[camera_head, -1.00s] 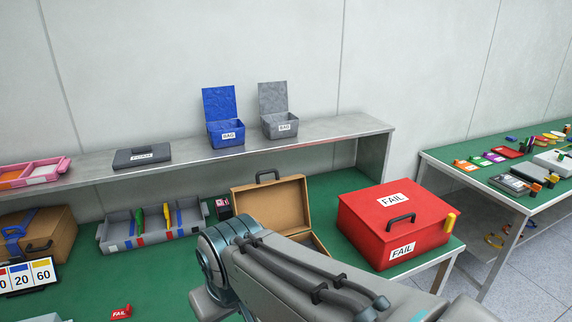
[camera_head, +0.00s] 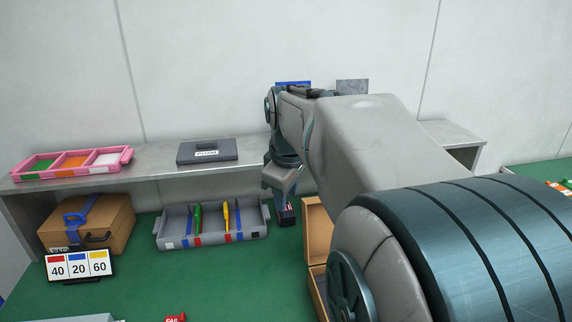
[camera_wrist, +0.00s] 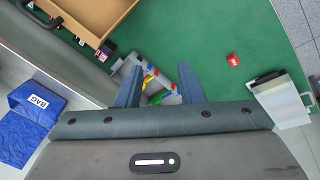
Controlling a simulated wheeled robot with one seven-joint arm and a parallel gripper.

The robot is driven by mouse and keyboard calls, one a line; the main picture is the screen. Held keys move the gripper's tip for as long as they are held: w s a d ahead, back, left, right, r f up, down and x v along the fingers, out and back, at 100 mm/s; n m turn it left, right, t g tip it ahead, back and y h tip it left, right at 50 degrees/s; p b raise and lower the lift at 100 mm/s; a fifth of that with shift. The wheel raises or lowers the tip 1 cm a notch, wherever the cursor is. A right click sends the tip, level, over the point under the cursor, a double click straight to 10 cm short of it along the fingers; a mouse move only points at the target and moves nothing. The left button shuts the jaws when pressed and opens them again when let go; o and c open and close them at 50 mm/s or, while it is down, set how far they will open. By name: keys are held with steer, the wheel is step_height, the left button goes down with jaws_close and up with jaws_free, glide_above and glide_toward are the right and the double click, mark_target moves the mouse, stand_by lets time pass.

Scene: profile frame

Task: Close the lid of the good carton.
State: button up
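An open tan carton (camera_head: 318,232) stands on the green bench, mostly hidden behind my arm in the head view. It also shows at the top of the wrist view (camera_wrist: 98,16), with its inside visible. I cannot read a label on it. My gripper (camera_wrist: 160,82) points down above the bench, its two fingers apart with nothing held between them. The grey tray (camera_wrist: 128,72) with coloured tools lies below the fingers. The carton is off to the upper left of the fingers, not touching them. In the head view, the fingertips are not clear.
A closed brown box (camera_head: 92,226) with a blue strap and a number sign (camera_head: 80,266) stand at left. A small dark block (camera_head: 286,215) stands beside the tray. The shelf holds a pink tray (camera_head: 70,164), a dark case (camera_head: 207,151) and a blue bin (camera_wrist: 36,118).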

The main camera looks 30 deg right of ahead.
steer(key=w+d+r+n, duration=0.2)
steer(key=w+d+n, duration=0.2)
steer(key=d, duration=0.8)
steer(key=w+d+r+n, duration=0.1)
steer(key=w+d+n, duration=0.35)
steer(key=d, duration=0.75)
steer(key=x, duration=1.3)
steer(key=shift+w+a+f+p, duration=0.1)
steer(key=shift+w+f+p, duration=0.15)
steer(key=shift+p, duration=0.15)
jaws_close()
